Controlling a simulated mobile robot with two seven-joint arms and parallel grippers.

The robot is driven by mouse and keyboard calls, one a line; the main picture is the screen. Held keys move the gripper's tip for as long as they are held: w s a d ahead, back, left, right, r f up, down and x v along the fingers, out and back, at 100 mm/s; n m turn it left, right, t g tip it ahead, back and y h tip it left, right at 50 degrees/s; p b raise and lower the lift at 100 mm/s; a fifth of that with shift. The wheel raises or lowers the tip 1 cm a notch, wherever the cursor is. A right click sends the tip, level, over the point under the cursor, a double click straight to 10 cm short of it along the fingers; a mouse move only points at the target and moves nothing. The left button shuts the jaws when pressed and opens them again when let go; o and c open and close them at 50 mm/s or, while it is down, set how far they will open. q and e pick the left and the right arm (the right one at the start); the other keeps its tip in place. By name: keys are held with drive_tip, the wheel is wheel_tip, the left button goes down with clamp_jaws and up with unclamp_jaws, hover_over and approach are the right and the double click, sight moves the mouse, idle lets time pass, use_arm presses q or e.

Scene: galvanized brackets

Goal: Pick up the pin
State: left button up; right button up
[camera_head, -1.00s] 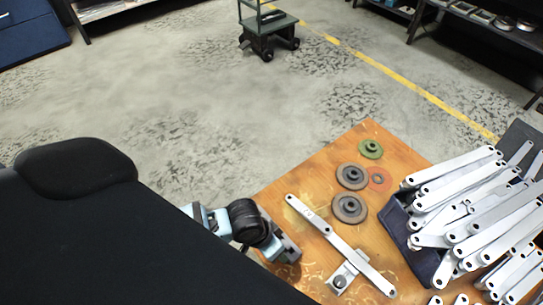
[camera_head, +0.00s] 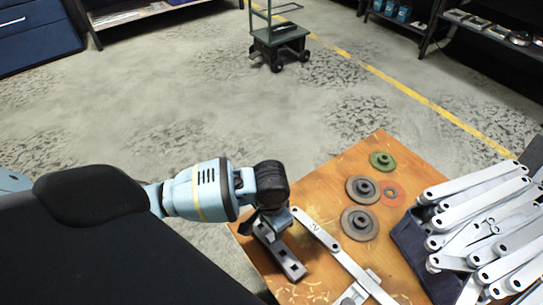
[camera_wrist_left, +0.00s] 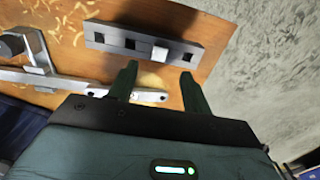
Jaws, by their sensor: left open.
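A grey bar with square holes (camera_head: 284,258) lies on the wooden table near its left edge. In the left wrist view the bar (camera_wrist_left: 110,38) has a pale block-like piece (camera_wrist_left: 160,53) at one of its holes, perhaps the pin; I cannot tell for sure. My left gripper (camera_head: 271,217) is over the table's left edge, beside the bar. In the left wrist view its two dark fingers (camera_wrist_left: 160,83) are apart with nothing gripped, pointing toward the bar and short of it in the picture. My right gripper is not in view.
A long flat bracket (camera_head: 336,250) lies right of the bar, with a small fixture at its lower end. Grey discs (camera_head: 359,223) and a green disc (camera_head: 383,161) lie farther back. A dark bin (camera_head: 411,246) heaped with brackets (camera_head: 490,225) fills the right side.

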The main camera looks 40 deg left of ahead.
sight(269, 239)
use_arm(q)
drive_tip(key=shift+f, duration=0.85)
drive_tip(key=f+b, duration=0.1)
drive_tip(key=f, duration=0.3)
drive_tip(key=shift+s+a+b, duration=0.15)
drive_tip(key=shift+s+b, duration=0.2)
drive_tip(key=shift+s, duration=0.05)
drive_tip(key=shift+f, duration=0.6)
drive_tip(key=c, duration=0.8)
clamp_jaws()
drive_tip(key=shift+r, duration=0.15)
